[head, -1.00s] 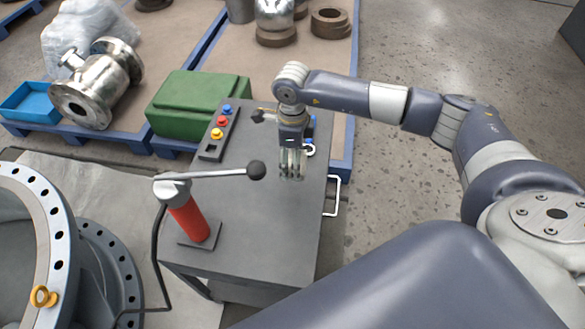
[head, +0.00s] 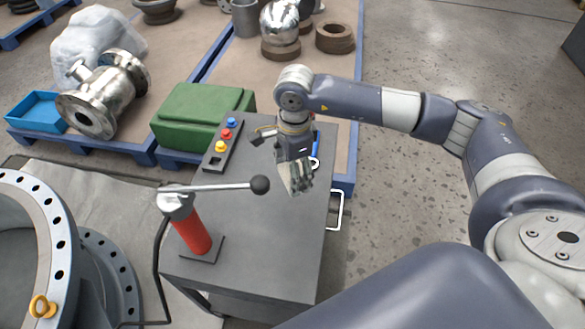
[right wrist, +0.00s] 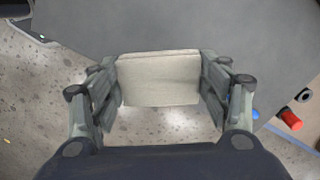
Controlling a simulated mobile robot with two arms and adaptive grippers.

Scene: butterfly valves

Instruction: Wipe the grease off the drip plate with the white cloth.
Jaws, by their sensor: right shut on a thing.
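My right gripper (head: 297,184) is shut on the white cloth, above the right part of the grey cart top (head: 262,225). In the right wrist view the cloth (right wrist: 158,78) is a pale, folded pad between the two fingers. Behind it are the grey top and speckled floor. I cannot tell from these views whether the cloth touches the surface below. I cannot make out the drip plate or any grease. My left gripper is not in view.
A red hand pump (head: 192,232) with a long lever stands on the cart. A button box (head: 222,145) and a blue-handled tool (head: 315,150) lie farther back. A green case (head: 195,115) is behind. A large flanged valve (head: 40,250) stands at left.

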